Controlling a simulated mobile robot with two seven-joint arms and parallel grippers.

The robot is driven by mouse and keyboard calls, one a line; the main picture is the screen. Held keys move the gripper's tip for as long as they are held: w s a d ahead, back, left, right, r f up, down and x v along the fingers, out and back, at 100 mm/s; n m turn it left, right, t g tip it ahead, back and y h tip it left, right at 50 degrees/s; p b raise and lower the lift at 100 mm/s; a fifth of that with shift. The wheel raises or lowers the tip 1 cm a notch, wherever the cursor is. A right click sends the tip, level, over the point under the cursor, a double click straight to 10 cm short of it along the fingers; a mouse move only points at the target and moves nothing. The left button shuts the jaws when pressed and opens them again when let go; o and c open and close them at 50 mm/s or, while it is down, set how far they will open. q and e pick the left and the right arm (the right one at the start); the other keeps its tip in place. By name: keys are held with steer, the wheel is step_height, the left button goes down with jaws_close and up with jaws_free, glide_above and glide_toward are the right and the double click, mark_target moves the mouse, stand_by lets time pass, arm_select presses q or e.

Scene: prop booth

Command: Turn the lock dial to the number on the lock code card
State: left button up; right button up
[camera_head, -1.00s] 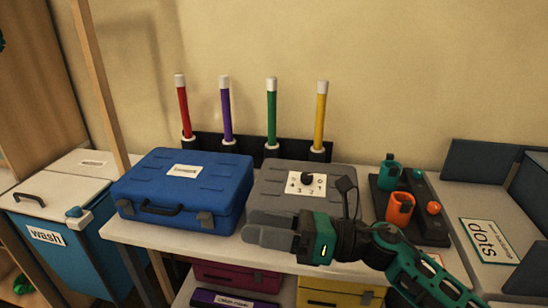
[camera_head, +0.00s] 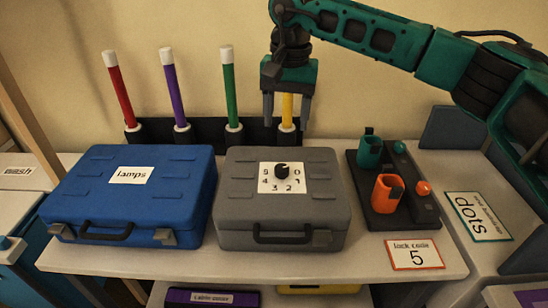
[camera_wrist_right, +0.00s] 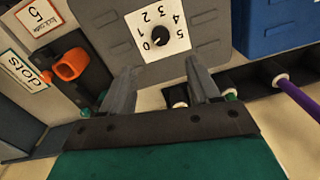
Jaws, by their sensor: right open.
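The black lock dial (camera_head: 283,171) sits on a white plate (camera_head: 266,186) numbered 0 to 5, on top of the grey case (camera_head: 236,208). It also shows in the right wrist view (camera_wrist_right: 159,40); I cannot tell surely which number it points to. The lock code card (camera_head: 415,254), white with an orange border, reads 5. It also shows in the wrist view (camera_wrist_right: 37,12). My right gripper (camera_head: 287,112) is open and empty, pointing down, raised above and behind the dial; its fingers show in the wrist view (camera_wrist_right: 161,75). My left gripper is out of view.
A blue case (camera_head: 90,190) labelled lamps lies left of the grey case. Red, purple, green and yellow (camera_head: 287,108) sticks stand in a rack behind, the yellow one appearing between my fingers. An orange cup (camera_head: 387,193) and a teal cup (camera_head: 370,151) stand right on a dark tray.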

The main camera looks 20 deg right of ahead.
mark_target(282, 168)
steer(key=f, duration=1.2)
steer(key=shift+a+p, duration=0.25)
steer(key=shift+p, duration=0.05)
steer(key=shift+r, duration=0.1)
steer(key=c, duration=1)
steer(key=shift+c, duration=0.2)
